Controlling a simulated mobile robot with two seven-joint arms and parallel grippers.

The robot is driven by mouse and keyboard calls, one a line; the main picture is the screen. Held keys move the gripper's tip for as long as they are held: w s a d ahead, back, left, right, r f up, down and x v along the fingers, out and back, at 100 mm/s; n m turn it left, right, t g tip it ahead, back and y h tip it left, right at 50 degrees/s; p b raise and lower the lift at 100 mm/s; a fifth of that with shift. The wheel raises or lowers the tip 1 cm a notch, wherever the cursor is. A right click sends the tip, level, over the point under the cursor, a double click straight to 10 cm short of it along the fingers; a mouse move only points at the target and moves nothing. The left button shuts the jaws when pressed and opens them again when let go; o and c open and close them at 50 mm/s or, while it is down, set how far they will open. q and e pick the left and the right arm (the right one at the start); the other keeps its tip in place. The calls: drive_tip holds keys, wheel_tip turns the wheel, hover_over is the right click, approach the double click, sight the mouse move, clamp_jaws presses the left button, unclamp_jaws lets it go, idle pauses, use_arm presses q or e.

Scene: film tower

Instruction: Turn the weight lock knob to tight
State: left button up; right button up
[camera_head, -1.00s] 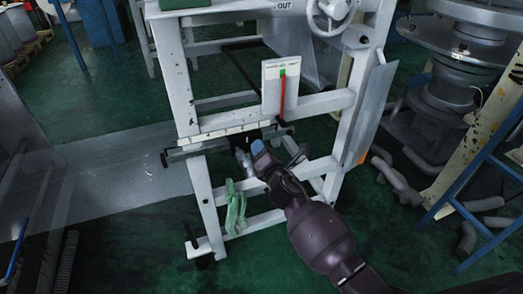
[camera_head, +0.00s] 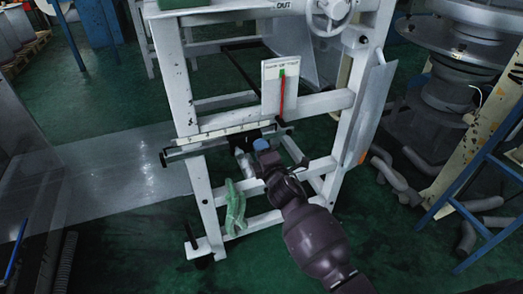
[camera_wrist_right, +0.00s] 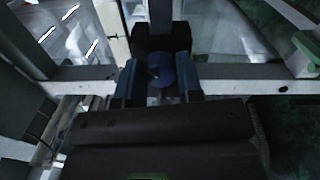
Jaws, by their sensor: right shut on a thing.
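The weight lock knob, a round blue knob (camera_wrist_right: 160,72), shows in the right wrist view in front of a black block (camera_wrist_right: 161,36). My right gripper (camera_wrist_right: 158,78) has one finger on each side of the knob and is shut on it. In the head view the blue knob (camera_head: 261,144) shows at the tip of my right gripper (camera_head: 266,157), just below the pale marked bar (camera_head: 215,135) of the white frame. The gripper hides part of the knob, and I cannot read its turn angle. My left gripper is not in view.
The white frame (camera_head: 200,195) stands around the gripper, with a lower crossbar close by. A green cloth or glove (camera_head: 235,207) hangs on that crossbar. A white gauge plate with a red pointer (camera_head: 282,97) stands above. A handwheel (camera_head: 328,14) is at the top.

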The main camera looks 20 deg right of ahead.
drive_tip(key=shift+f, duration=0.1)
drive_tip(key=o, duration=0.9)
drive_tip(key=shift+s, duration=0.1)
drive_tip(key=s, duration=0.5)
drive_tip(key=s+p, duration=0.1)
drive_tip(key=s, duration=0.4)
drive_tip(key=shift+s+d+f, duration=0.15)
drive_tip(key=shift+s, duration=0.2)
